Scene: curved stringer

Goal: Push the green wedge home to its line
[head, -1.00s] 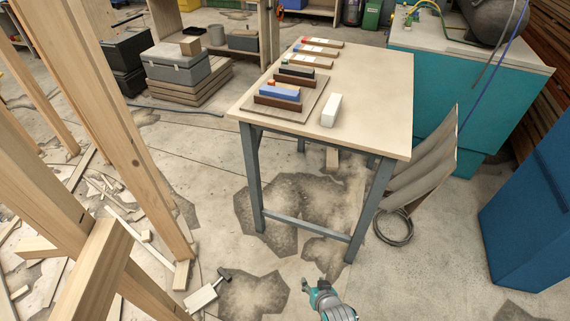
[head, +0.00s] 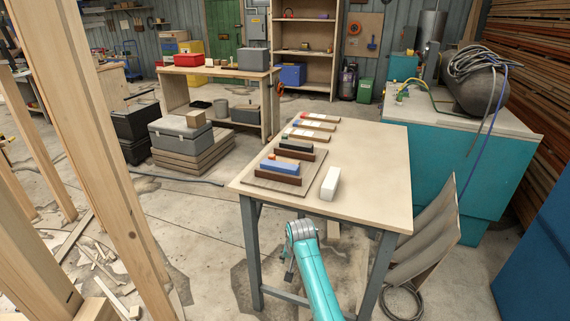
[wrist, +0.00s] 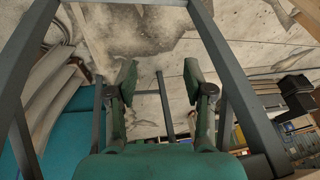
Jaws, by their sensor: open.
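I cannot make out a green wedge or its line in either view. On the near table (head: 375,180) in the head view, a grey board (head: 248,180) carries a blue block (head: 280,167) and a dark block (head: 296,146), each by a brown strip. A small orange piece sits beside the blue block. The dark block's exact colour is unclear. In the wrist view my gripper (wrist: 160,78) is open, its two green fingers apart with nothing between them. In the head view my teal arm is in front of the table's near edge, and the fingers are mostly hidden.
A white block (head: 330,183) lies right of the board. Several labelled brown pieces (head: 309,134) lie at the table's back. Table legs (head: 252,250) stand close to my arm. Wooden posts (head: 110,150) rise at left; a curved panel (head: 435,235) leans at right.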

